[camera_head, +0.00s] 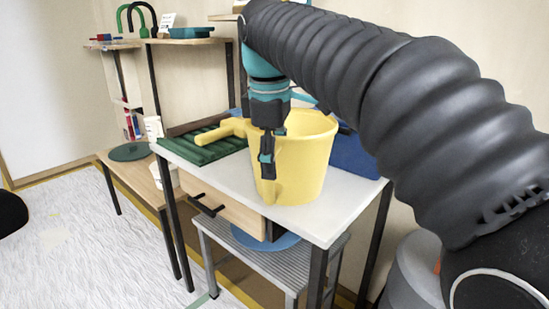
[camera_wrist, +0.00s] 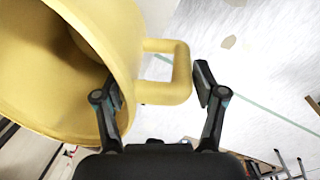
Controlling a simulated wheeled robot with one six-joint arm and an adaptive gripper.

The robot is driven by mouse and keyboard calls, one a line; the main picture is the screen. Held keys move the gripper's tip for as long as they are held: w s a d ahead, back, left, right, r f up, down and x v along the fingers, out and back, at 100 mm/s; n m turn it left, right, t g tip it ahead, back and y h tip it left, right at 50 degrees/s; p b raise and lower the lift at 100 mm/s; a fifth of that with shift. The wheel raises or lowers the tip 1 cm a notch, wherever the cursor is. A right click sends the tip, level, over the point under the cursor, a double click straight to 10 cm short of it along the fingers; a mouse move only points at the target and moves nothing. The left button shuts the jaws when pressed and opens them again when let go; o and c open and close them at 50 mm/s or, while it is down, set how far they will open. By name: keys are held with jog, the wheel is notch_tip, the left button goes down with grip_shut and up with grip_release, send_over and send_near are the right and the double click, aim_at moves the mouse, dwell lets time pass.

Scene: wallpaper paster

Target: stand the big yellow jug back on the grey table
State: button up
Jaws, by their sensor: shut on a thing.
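The big yellow jug (camera_head: 305,160) is upright over the pale grey table (camera_head: 347,207); I cannot tell whether its base touches the top. My gripper hides part of the jug's wall in the head view.
A green ribbed tray (camera_head: 205,148) lies left of the jug, and a blue thing (camera_head: 353,158) stands behind it at right. A drawer with black handles (camera_head: 225,200) and a grey slatted bench (camera_head: 270,265) are below. The table's front right is clear.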

jog(key=o, duration=1.8)
jog(key=r, duration=0.4)
jog(key=s+r+p, duration=0.1)
jog(key=r, duration=0.7)
jog(key=shift+s+a+p, duration=0.25)
jog(key=shift+p, duration=0.15)
jog(key=s+d+f+m+t, duration=0.1)
jog(key=s+d+f+m, duration=0.4)
jog(key=f, duration=0.5)
jog(key=s+d+f+m+t, duration=0.1)
jog(key=s+d+f+m, duration=0.4)
jog(key=f, duration=0.4)
jog(key=s+d+f+m+t, duration=0.2)
jog(key=s+d+f+m, duration=0.3)
jog(key=d+f, duration=0.4)
jog(key=shift+s+d+f+m+y, duration=0.1)
jog(key=shift+s+f+m+y, duration=0.2)
jog(key=shift+s+f, duration=0.5)
